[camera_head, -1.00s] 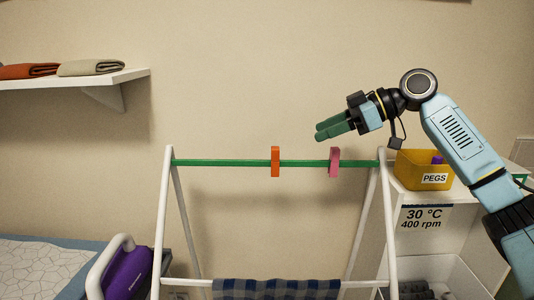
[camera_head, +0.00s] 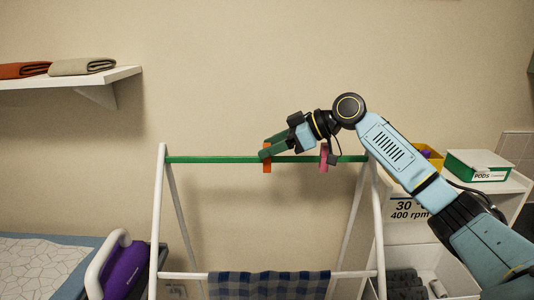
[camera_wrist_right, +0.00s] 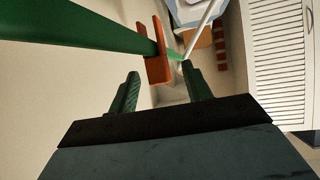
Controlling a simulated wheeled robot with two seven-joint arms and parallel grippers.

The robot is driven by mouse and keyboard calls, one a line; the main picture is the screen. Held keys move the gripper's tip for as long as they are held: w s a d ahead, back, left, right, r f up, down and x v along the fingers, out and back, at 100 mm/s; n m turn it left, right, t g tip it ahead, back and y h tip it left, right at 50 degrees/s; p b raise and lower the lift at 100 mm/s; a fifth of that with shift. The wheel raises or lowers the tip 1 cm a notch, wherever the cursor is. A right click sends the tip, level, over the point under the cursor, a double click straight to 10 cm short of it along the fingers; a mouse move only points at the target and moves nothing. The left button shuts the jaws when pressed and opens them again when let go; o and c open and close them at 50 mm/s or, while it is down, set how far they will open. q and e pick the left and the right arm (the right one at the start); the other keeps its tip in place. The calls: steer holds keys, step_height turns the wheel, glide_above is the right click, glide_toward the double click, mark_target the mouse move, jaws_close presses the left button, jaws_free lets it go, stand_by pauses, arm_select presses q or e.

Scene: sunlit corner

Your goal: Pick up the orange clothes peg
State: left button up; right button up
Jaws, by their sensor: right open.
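The orange clothes peg (camera_head: 267,166) is clipped upright on the green rail (camera_head: 210,160) of the white drying rack. My right gripper (camera_head: 266,147) is at the peg's upper part in the head view, its green fingers partly covering the peg. In the right wrist view the orange peg (camera_wrist_right: 158,52) is on the green rail (camera_wrist_right: 90,30), just ahead of the gap between the fingertips of my right gripper (camera_wrist_right: 160,72). The fingers are apart with nothing between them. My left gripper is not in view.
A pink peg (camera_head: 323,158) is on the same rail, below my right wrist. A checked cloth (camera_head: 268,285) hangs on the lower bar. A yellow peg box (camera_head: 430,158) and a PODS box (camera_head: 477,165) stand at right. A shelf (camera_head: 120,74) is at upper left.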

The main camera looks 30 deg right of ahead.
jaws_close()
